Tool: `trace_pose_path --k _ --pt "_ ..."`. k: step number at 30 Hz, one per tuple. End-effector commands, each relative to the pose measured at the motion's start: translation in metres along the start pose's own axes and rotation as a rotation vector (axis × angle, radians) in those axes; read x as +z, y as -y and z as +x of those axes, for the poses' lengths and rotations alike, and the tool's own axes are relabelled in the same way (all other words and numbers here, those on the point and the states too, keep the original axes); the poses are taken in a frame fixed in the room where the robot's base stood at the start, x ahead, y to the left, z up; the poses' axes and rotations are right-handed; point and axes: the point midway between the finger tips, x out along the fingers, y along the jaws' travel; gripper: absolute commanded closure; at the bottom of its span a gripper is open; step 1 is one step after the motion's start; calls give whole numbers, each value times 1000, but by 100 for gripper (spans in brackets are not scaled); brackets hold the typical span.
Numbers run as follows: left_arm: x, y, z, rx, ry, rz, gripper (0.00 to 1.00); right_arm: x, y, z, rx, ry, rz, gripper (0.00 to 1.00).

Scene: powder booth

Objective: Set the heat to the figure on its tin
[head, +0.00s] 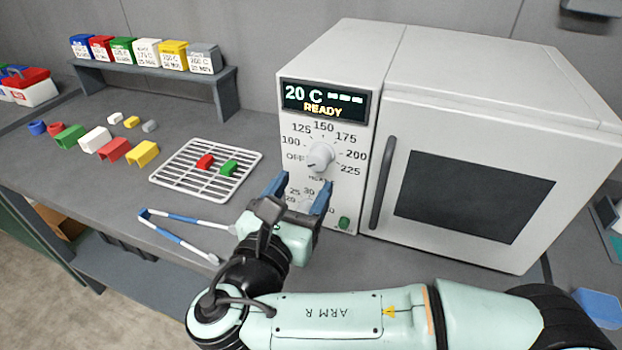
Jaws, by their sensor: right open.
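The heat dial (320,157) is a white knob on the oven's front panel, ringed by OFF and figures from 100 to 225. Its pointer is hard to make out. The display (324,101) above reads 20 C, dashes and READY. My right gripper (298,192) is open, its blue fingers just below the heat dial and in front of the lower timer scale, which they partly hide. It holds nothing. Blue, red, green, white (147,53), yellow (173,55) and grey (205,59) tins stand on a shelf; their labels are too small to read surely. My left gripper is out of view.
A white wire rack (206,186) holds a red piece (205,161) and a green piece (229,168). Blue-and-white tongs (178,217) lie in front of it. Several coloured pieces lie at left. The oven door (470,190) is shut, with a dark handle (382,183).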

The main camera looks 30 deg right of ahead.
Motion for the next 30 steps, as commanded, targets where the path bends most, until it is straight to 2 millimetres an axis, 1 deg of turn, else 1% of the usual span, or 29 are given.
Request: trace_pose_path --k 1,3,6,9,13,21,23,24,26,27,30 --pt "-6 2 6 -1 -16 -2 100 -3 1 11 -5 -1 2 35" --pt "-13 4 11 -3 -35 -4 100 -2 0 24 -3 -2 2 35" --pt "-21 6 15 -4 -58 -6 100 -2 0 38 -3 -1 2 35" --pt "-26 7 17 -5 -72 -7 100 -2 0 47 -1 -1 0 35" --pt "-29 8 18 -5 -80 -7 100 0 0 54 0 -1 1 35" --pt "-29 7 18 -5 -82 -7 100 0 0 54 1 -1 0 35" --pt "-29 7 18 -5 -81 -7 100 0 0 54 1 -1 0 55" --pt "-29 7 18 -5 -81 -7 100 0 0 54 1 -1 0 68" --pt "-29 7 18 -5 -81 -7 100 0 0 54 1 -1 0 87" --pt "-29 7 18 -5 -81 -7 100 0 0 54 1 -1 0 91" --pt "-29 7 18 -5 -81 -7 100 0 0 54 1 -1 1 91"
